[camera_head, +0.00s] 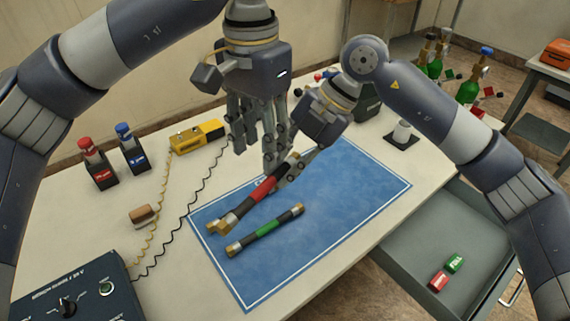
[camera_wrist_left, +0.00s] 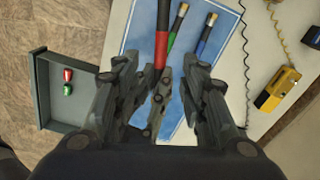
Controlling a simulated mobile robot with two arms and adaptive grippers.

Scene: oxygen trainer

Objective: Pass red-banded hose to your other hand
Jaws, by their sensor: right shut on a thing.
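The red-banded hose (camera_head: 262,188), black with a red middle and brass ends, is held slanted above the blue mat (camera_head: 340,212) by my right gripper (camera_head: 287,172). The right gripper is shut on it near its upper right end. My left gripper (camera_head: 258,148) points down, open and empty, just behind the right gripper. In the left wrist view, the red-banded hose (camera_wrist_left: 162,35) comes in from the top, near the space between the spread left fingers (camera_wrist_left: 160,85). Whether these fingers touch it cannot be told.
A green-banded hose (camera_head: 266,231) lies on the mat; a blue-banded hose (camera_wrist_left: 205,35) shows in the left wrist view. A yellow device (camera_head: 197,137), red and blue bottles (camera_head: 130,147) and a control box (camera_head: 72,290) stand on the table. An open drawer (camera_head: 405,245) is at right.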

